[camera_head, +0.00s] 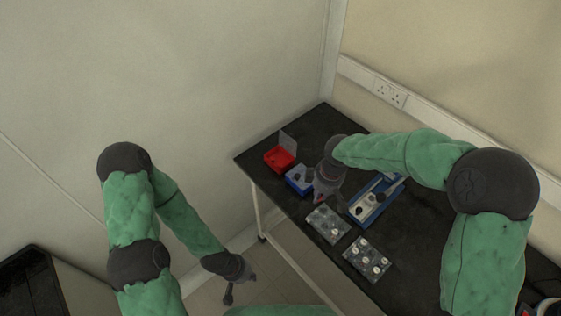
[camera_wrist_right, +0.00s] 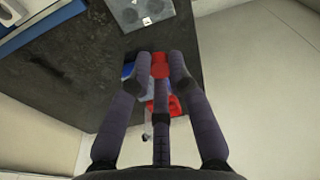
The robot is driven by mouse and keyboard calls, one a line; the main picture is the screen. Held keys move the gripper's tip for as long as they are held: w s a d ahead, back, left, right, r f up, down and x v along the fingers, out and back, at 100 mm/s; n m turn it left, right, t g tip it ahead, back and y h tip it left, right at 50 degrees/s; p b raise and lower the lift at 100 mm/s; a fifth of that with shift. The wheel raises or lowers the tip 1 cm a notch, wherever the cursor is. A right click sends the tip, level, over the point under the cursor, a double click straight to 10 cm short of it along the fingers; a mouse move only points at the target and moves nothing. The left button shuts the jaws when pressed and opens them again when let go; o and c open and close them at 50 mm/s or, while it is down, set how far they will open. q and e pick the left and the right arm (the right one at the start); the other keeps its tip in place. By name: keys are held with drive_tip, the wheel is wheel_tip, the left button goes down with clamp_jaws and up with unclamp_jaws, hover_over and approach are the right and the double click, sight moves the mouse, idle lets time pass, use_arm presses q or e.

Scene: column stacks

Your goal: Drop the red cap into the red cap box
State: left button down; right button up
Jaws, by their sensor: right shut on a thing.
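The red cap (camera_wrist_right: 160,69) is between the fingertips of my right gripper (camera_wrist_right: 162,78) in the right wrist view. That gripper is shut on it. In the head view my right gripper (camera_head: 320,196) is above the black table, close to the blue box's front right side. The red cap box (camera_head: 279,158) is open and stands near the table's far left corner, beyond the blue box. Part of it shows behind the fingers in the right wrist view (camera_wrist_right: 174,106). My left gripper (camera_head: 229,293) hangs off the table at lower left; its finger opening is too small to tell.
A blue box (camera_head: 297,182) stands between the red box and my right gripper. Two grey trays with round pieces, a nearer one (camera_head: 368,258) and a farther one (camera_head: 328,224), lie on the table. A blue-and-white rack (camera_head: 372,202) is beside them, under my right arm.

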idle(0.4)
drive_tip(key=w+a+r+m+h+p, duration=0.1)
drive_tip(key=w+a+m+p, duration=0.4)
drive_tip(key=w, duration=0.7)
drive_tip(key=w+a+r+m+p, duration=0.1)
drive_tip(key=w+a+m+p, duration=0.4)
drive_tip(key=w, duration=0.8)
drive_tip(key=shift+n+t, duration=0.3)
drive_tip(key=shift+n, duration=0.2)
drive_tip(key=f+b, duration=0.1)
drive_tip(key=f, duration=0.1)
drive_tip(key=f+b, duration=0.1)
drive_tip(key=f, duration=0.1)
drive_tip(key=f+b, duration=0.1)
drive_tip(key=f, duration=0.1)
drive_tip(key=shift+s+a, duration=0.2)
drive_tip(key=shift+a, duration=0.05)
drive_tip(key=o, duration=0.7)
drive_tip(key=shift+o, duration=0.2)
drive_tip(key=shift+r, duration=0.15)
